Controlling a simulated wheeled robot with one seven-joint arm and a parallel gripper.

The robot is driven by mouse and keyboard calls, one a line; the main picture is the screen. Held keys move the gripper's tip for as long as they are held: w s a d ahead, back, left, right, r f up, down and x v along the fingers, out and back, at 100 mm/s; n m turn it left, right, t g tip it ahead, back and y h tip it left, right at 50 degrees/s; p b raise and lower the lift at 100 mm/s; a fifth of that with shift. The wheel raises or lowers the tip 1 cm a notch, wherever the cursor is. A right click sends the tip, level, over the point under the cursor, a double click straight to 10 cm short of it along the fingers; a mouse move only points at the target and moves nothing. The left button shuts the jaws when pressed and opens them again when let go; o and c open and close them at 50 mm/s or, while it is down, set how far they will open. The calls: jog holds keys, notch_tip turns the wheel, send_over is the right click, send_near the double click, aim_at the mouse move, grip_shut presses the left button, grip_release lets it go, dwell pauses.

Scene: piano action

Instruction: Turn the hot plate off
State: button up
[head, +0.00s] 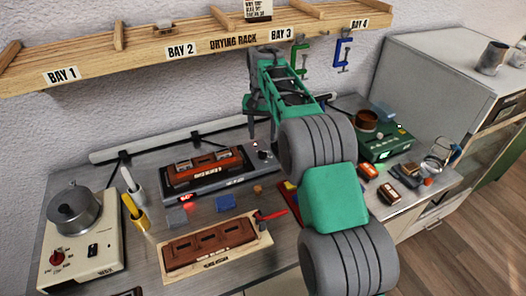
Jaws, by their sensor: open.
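A flat grey appliance (235,185) with a lit red display (187,198) stands at mid-bench and carries a reddish-brown block. Which of these is the hot plate is not clear from labels I can read. My gripper (263,134) points down with its fingers apart and empty, over or just behind the grey appliance's right end. A small light-and-red control (257,146) shows there; whether the fingers touch it cannot be told.
A green device (386,148) with a brown pot stands at the right. The drying rack (205,46) overhangs behind. My arm hides part of the bench.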

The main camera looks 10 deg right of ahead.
aim_at(263, 154)
notch_tip(263, 154, down, 7)
jog(key=shift+f+p, duration=0.15)
jog(key=shift+p, duration=0.45)
jog(key=shift+c, duration=0.4)
grip_shut()
